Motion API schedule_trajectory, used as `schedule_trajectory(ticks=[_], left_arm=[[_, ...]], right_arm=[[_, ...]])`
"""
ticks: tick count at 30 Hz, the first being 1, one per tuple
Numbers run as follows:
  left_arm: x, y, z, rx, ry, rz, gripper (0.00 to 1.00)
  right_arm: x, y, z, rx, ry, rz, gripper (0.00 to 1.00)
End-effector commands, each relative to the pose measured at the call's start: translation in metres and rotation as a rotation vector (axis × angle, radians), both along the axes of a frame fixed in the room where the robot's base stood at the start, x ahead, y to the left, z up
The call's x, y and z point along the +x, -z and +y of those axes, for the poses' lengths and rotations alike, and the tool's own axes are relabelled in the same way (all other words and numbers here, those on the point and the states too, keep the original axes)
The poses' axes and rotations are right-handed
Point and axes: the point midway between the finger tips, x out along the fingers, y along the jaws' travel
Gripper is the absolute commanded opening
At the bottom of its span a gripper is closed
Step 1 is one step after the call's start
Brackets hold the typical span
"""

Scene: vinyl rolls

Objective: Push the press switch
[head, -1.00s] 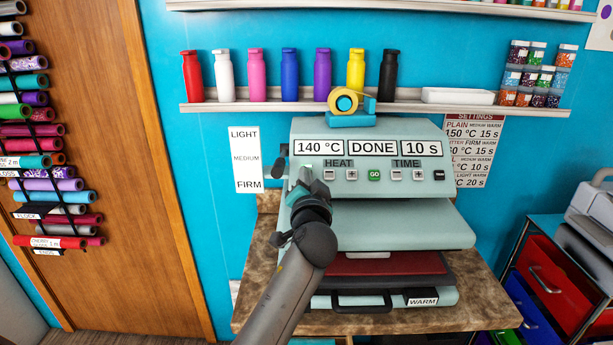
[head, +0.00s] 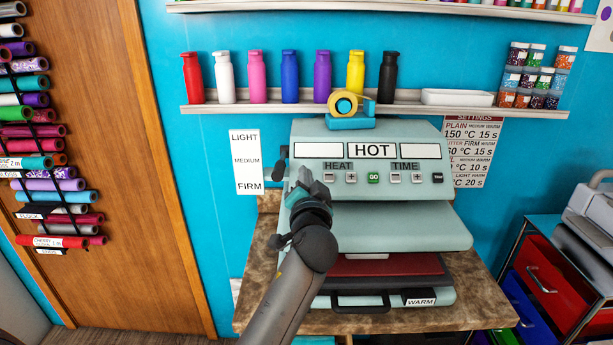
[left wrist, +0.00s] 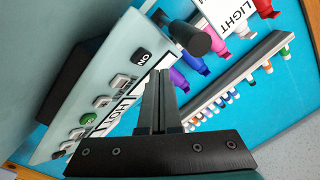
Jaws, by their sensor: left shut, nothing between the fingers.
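The heat press (head: 400,225) stands on a counter, its control panel facing me. A black switch (left wrist: 141,57) with a label that seems to read ON sits at the lever end of the panel in the left wrist view. In the head view my left gripper hides that area. My left gripper (head: 305,177) is shut and empty at the panel's left end. Its fingertips (left wrist: 160,73) appear close to the switch; I cannot tell whether they touch it. The display (head: 375,150) reads HOT in the middle, with blank fields either side. My right gripper is not in view.
A dark lever knob (head: 279,170) sticks out left of the panel, close to my gripper. A tape dispenser (head: 350,110) is on top of the press. A shelf of bottles (head: 250,107) runs behind. A drawer cart (head: 540,265) stands at right.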

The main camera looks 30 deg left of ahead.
Motion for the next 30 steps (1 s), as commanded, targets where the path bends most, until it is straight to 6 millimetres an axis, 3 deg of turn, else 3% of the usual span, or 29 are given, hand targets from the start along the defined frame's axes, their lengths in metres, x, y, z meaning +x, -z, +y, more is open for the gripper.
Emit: schedule_trajectory(ticks=[15, 30], left_arm=[[-0.030, -0.039, -0.019, -0.001, 0.001, 0.000, 0.00], [-0.033, -0.040, -0.021, 0.000, 0.000, 0.000, 0.00]], right_arm=[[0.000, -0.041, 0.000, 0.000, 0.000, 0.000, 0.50], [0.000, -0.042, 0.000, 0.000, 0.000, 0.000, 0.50]])
